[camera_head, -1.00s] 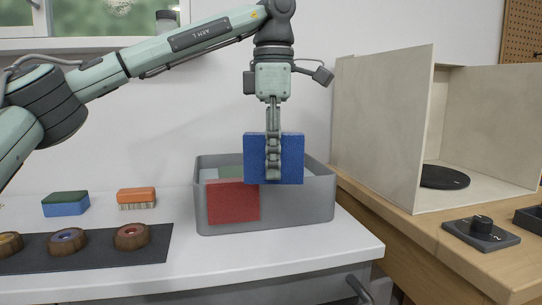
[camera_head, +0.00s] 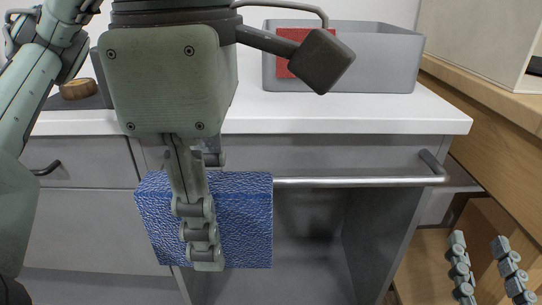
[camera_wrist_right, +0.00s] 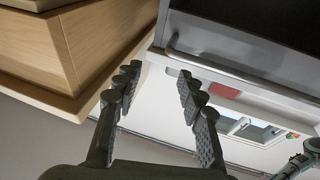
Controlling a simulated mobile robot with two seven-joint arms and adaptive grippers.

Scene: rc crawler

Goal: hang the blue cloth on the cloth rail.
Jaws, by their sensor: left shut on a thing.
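My left gripper (camera_head: 200,238) is shut on the blue cloth (camera_head: 243,222), a flat, textured rectangle hanging from it in front of the grey cabinet. The silver cloth rail (camera_head: 350,181) runs across the cabinet below the worktop. The rail's left part is hidden behind the cloth and my gripper. The cloth's top edge is at about the rail's height; I cannot tell whether it touches or lies over the rail. My right gripper (camera_head: 482,262) is open and empty at the lower right, and its spread fingers also show in the right wrist view (camera_wrist_right: 158,78).
A wooden bench (camera_head: 500,110) is close on the right. The space under the rail, right of the blue cloth, looks open.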

